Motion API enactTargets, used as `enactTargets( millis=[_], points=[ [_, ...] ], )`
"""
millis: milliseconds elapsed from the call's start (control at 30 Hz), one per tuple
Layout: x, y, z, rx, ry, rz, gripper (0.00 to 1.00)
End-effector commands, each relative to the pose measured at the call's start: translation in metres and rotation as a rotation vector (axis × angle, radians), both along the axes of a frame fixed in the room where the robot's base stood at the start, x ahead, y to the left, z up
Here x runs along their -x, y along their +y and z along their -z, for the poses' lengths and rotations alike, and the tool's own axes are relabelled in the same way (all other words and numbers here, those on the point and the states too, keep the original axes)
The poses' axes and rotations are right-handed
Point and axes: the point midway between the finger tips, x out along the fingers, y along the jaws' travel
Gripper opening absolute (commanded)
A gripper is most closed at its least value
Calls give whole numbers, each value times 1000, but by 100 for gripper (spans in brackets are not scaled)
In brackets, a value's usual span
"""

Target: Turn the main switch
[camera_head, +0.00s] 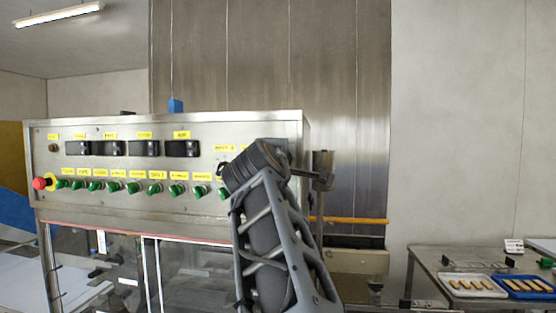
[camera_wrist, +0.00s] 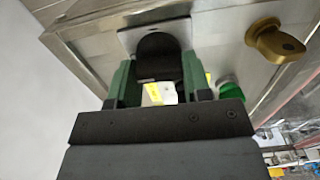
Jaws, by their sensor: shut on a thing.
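The main switch (camera_wrist: 157,43) shows in the wrist view as a black round knob on a square light metal plate near the panel's corner. My gripper (camera_wrist: 159,82) has its green fingers on either side of the knob and is shut on it. The knob's grip between the fingers is partly hidden by the gripper body, so its turn angle cannot be told. In the head view my arm covers the right end of the control panel (camera_head: 130,206), hiding the gripper and most of the switch.
A brass key-like knob (camera_wrist: 277,40) and a green knob (camera_wrist: 229,88) sit close to the gripper. In the head view, a red emergency button (camera_head: 39,184) and several green knobs line the panel. A steel table (camera_head: 424,262) with trays stands at the right.

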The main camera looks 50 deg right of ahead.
Motion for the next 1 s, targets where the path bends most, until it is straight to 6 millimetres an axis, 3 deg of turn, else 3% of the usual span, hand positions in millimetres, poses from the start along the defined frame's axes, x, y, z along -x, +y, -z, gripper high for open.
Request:
enactTargets(
  millis=[600,633,867,1000],
  points=[
    [0,0,0,21,30,0,21],
    [0,0,0,21,30,0,47],
    [0,0,0,19,29,0,69],
    [0,0,0,18,29,0,70]
  ],
)
